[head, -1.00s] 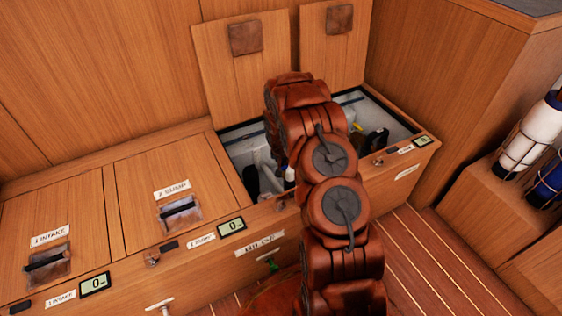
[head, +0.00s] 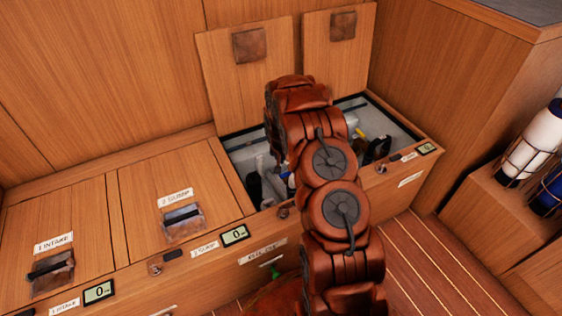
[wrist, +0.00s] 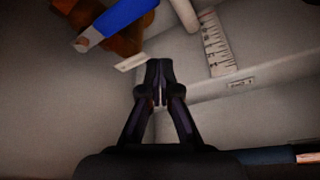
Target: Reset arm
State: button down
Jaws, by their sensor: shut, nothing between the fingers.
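My gripper (wrist: 159,80) shows in the wrist view, its dark fingers closed together and nothing between them. It hangs over the pale inside of the open locker. In the head view my brown arm reaches over the open locker (head: 405,140) and hides part of it; the gripper itself cannot be made out there. In the wrist view a blue-handled thing (wrist: 125,17) lies at the upper left beside something brown. A white strip with dark markings (wrist: 216,45) runs along the pale inside at the upper right.
Two raised wooden lids (head: 240,85) and (head: 340,50) lean at the back. Closed lids, one labelled sump (head: 150,170) and one labelled intake (head: 60,215), lie to the left. Strapped bottles (head: 535,145) stand at the right. Striped floor (head: 440,265) is clear.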

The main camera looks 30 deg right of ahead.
jog(key=s+a+r+n+g+p, duration=0.1)
jog(key=s+a+r+p, duration=0.5)
jog(key=r, duration=0.9)
jog(key=s+a+r+n+y+p, duration=0.1)
jog(key=s+a+r+p, duration=0.45)
jog(key=r, duration=1.05)
jog(key=s+a+r+n+g+p, duration=0.1)
jog(key=s+a+r+p, duration=0.2)
jog(key=s+r+p, duration=0.85)
jog(key=s+a+r+n+g+p, duration=0.1)
jog(key=s+a+r+p, duration=0.2)
jog(key=s+r, duration=0.5)
jog(key=s+a+r+n+g+p, duration=0.1)
jog(key=s+a+r+p, duration=0.3)
jog(key=r, duration=0.8)
jog(key=s+a+r+n+g+y+p, duration=0.1)
jog(key=s+a+r+n+p, duration=0.1)
jog(key=s+a+r+p, duration=0.2)
jog(key=s+r+p, duration=0.3)
jog(key=s+r, duration=0.3)
jog(key=s, duration=0.2)
jog(key=shift+a, duration=0.25)
jog(key=shift+s, duration=0.1)
